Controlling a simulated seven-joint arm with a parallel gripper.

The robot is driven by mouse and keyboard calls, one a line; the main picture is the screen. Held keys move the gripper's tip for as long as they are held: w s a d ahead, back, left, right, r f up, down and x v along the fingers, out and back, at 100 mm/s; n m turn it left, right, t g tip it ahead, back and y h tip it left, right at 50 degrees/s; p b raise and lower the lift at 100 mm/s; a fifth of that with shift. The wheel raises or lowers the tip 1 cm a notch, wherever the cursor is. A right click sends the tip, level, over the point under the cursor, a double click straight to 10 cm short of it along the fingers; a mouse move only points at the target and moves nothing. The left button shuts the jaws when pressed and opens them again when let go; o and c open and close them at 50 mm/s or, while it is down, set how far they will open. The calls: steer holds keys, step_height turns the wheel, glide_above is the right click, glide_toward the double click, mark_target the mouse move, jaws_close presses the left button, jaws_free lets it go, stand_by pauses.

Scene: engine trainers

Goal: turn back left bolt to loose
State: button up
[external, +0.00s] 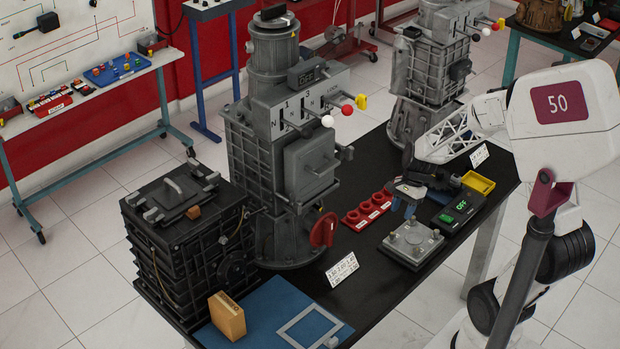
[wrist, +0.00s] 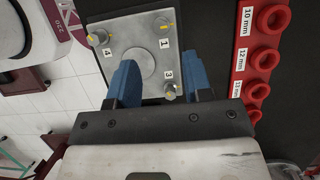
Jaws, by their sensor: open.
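A grey square metal plate (external: 412,245) with corner bolts sits on the black table. In the wrist view the plate (wrist: 138,38) shows three bolts with yellow marks: a bolt beside label 4 (wrist: 97,38), a bolt by label 1 (wrist: 165,22), and a bolt by label 3 (wrist: 169,91). The remaining corner is hidden behind my left finger. My gripper (external: 403,208) is above the plate's back part. Its blue fingers (wrist: 163,72) are apart and empty, with the label 3 bolt showing between them; contact cannot be told. I cannot tell which bolt is the back left one.
A red socket holder (external: 368,208) with size labels stands left of the plate. A control box (external: 460,210) showing green OFF and a yellow tray (external: 478,183) lie to the right. A tall grey machine (external: 290,150) stands at left. A blue mat (external: 265,310) is at front left.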

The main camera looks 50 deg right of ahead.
mark_target(393, 233)
steer(key=shift+f, duration=0.1)
stand_by(0.3)
steer(key=shift+x, duration=3.85)
steer(key=shift+c, duration=0.2)
jaws_close()
